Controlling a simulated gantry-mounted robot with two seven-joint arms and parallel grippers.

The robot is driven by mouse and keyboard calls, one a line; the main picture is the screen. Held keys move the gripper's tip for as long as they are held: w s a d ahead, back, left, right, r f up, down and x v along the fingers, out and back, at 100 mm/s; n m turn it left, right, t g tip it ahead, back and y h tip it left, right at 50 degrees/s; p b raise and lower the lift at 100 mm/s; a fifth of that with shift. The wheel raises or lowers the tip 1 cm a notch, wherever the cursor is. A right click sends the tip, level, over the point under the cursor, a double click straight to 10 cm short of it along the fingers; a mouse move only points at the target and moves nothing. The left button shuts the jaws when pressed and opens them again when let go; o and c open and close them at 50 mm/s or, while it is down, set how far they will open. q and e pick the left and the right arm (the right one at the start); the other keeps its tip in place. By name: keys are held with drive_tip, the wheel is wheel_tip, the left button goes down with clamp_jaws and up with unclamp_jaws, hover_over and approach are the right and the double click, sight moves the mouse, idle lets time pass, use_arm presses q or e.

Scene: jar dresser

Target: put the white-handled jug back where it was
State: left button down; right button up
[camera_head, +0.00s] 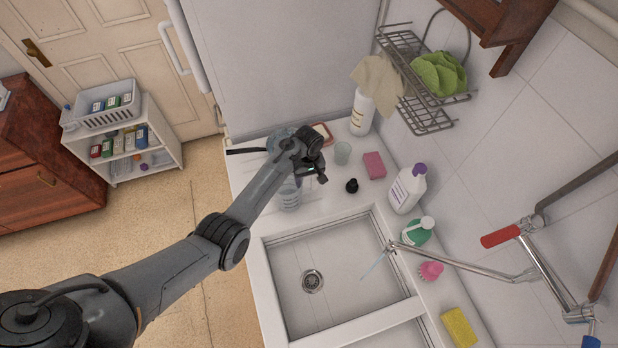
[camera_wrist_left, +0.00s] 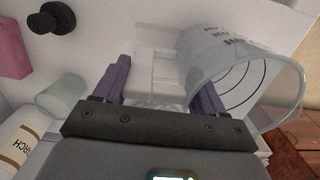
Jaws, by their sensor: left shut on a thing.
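The clear measuring jug (camera_head: 290,196) is at the left of the counter, just beyond the sink's far left corner, partly behind my left arm. In the left wrist view the jug (camera_wrist_left: 238,85) is at right, its open rim toward the camera and dark markings on its wall. My left gripper (camera_head: 316,172) is beside the jug. In the left wrist view its purple fingers are on either side of the white handle (camera_wrist_left: 157,72), and it is shut on that handle. I cannot tell whether the jug's base touches the counter. My right gripper is in neither view.
A small glass (camera_head: 342,153), black stopper (camera_head: 351,186) and pink sponge (camera_head: 374,165) stand near the gripper. A white spray bottle (camera_head: 361,112) and purple-capped bottle (camera_head: 406,188) stand by the wall. The sink (camera_head: 340,260) is empty.

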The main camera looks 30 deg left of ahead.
use_arm(q)
drive_tip(key=shift+f, duration=0.15)
drive_tip(key=shift+c, duration=0.4)
unclamp_jaws()
